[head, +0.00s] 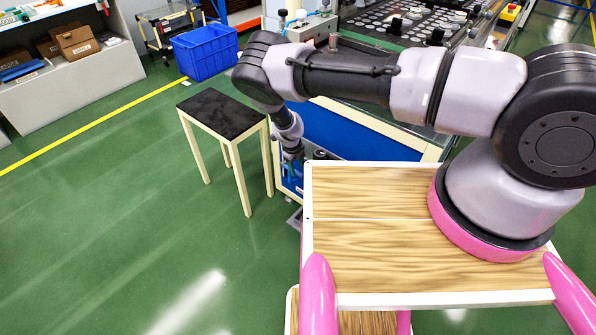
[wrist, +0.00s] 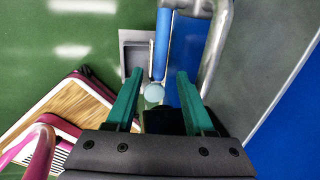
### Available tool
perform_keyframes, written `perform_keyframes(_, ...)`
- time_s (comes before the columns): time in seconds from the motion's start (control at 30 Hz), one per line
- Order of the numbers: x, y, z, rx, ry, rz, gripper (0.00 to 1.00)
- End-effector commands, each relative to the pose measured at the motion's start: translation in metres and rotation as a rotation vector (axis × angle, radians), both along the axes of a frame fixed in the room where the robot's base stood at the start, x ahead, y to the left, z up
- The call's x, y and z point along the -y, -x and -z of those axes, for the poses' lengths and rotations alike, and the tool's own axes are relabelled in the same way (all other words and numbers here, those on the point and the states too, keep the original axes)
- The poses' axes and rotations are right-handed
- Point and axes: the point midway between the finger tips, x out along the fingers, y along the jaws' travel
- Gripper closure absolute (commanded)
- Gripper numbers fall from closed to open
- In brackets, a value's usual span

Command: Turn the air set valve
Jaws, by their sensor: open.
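My gripper (wrist: 160,73) is open, with two green fingers pointing away from the wrist camera. A small pale round piece (wrist: 154,92) shows between the fingers, below the end of a blue bar (wrist: 162,45). It may be part of the air set valve, but I cannot tell for sure. I cannot tell whether either finger touches it. In the head view my gripper (head: 292,168) is low beside the machine's blue-panelled side (head: 350,130), and the valve cannot be made out there.
A bent metal pipe (wrist: 217,45) runs close to the right finger. A grey square plate or tray (wrist: 135,50) lies left of the blue bar. A black-topped stool (head: 220,113) stands left of my arm, with a blue crate (head: 206,52) behind it. Green floor is clear at left.

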Motion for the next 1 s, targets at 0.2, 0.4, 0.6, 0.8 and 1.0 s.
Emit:
perform_keyframes(0.2,0.003,-0.004,0.024,0.001,-0.001,0.0,0.47)
perform_keyframes(0.4,0.004,-0.005,0.029,0.0,0.0,0.0,0.47)
perform_keyframes(0.6,0.003,-0.005,0.029,-0.001,-0.001,0.001,0.62)
perform_keyframes(0.8,0.003,-0.005,0.029,-0.001,-0.001,0.0,1.0)
perform_keyframes(1.0,0.003,-0.005,0.029,-0.001,-0.001,0.0,1.0)
